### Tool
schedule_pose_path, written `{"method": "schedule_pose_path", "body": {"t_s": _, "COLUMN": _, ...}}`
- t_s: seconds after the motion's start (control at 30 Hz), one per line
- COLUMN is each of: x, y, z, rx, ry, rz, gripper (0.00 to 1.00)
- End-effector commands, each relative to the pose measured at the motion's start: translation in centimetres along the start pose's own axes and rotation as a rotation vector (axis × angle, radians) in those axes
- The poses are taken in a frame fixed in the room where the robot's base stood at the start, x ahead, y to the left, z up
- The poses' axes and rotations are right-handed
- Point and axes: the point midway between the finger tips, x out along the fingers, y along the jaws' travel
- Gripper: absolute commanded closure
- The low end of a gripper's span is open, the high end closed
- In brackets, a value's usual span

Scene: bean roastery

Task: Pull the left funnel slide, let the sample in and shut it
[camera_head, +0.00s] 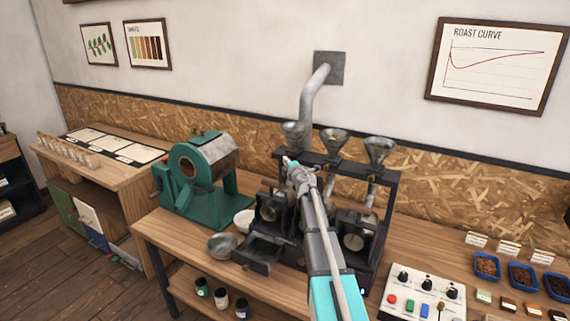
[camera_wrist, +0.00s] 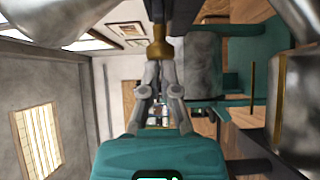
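The left funnel (camera_head: 293,131) stands at the top left of a black three-station frame (camera_head: 385,218), under a grey duct. My gripper (camera_head: 289,163) is just below it. In the wrist view, a brass knob (camera_wrist: 160,49) on a dark rod sits at the tips of my gripper (camera_wrist: 160,66). The fingers lean in close together and appear to hold the knob. In the head view the left slide is hidden behind my gripper. The middle funnel (camera_head: 333,136) and right funnel (camera_head: 379,149) stand to the right. The inside of the left funnel is not clear.
A green drum roaster (camera_head: 205,212) stands left of the frame. A metal bowl (camera_head: 222,246) and a white bowl (camera_head: 243,221) lie between them. An open drawer (camera_head: 257,254) juts out in front. A control panel (camera_head: 422,293) and blue bean trays (camera_head: 487,266) are at right.

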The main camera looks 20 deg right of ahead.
Motion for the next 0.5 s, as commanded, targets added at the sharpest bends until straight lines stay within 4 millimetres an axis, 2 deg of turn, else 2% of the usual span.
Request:
{"method": "schedule_pose_path", "body": {"t_s": 0.27, "x": 0.0, "y": 0.0, "z": 0.1, "rx": 0.001, "ry": -0.008, "rz": 0.000, "gripper": 1.00}}
{"method": "schedule_pose_path", "body": {"t_s": 0.5, "x": -1.2, "y": 0.1, "z": -1.5, "rx": 0.000, "ry": -0.003, "rz": 0.001, "gripper": 1.00}}
